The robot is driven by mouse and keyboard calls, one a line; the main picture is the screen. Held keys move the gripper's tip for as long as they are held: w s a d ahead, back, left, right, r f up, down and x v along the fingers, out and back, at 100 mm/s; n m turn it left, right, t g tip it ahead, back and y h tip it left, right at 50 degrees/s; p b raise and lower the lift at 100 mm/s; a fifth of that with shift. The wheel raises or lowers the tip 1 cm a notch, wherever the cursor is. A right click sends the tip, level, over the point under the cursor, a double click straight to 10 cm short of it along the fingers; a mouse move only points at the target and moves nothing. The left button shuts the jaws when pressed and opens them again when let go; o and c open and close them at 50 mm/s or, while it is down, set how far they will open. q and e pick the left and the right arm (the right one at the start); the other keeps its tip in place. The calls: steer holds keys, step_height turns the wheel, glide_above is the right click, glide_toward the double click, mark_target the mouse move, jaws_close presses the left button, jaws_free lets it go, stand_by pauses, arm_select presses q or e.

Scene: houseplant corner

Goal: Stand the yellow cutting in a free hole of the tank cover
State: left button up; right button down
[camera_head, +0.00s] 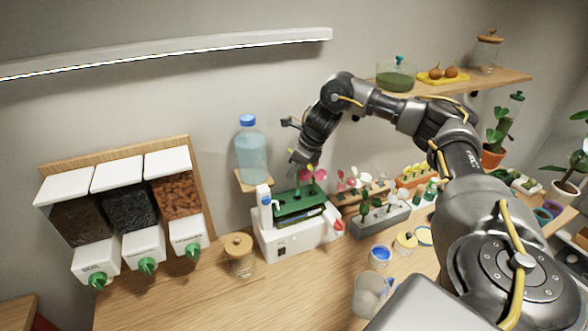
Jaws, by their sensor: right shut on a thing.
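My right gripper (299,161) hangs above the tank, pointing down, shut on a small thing. A little yellow-green shows at its fingertips, which fits the yellow cutting (294,171), but it is too small to see clearly. The green tank cover (288,208) lies on the white tank unit (275,243) just below the gripper. Cuttings with pink-red heads (319,174) show right beside the gripper, over the cover. I cannot make out the separate holes or whether the held cutting touches the cover. My left gripper is not in view.
A blue-capped water bottle (251,152) stands left of the tank. Planters with several cuttings, a grey one (382,222) among them, stand to its right. A corked jar (240,258) and a clear jug (369,293) are nearer. Wooden bench (300,295) is bare between them.

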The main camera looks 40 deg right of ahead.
steer(key=shift+f+b, duration=1.65)
steer(key=shift+f, duration=0.75)
steer(key=c, duration=0.9)
jaws_free()
steer(key=shift+c, duration=0.2)
steer(key=shift+r, duration=0.1)
step_height(320, 180, up, 7)
steer(key=p, duration=0.6)
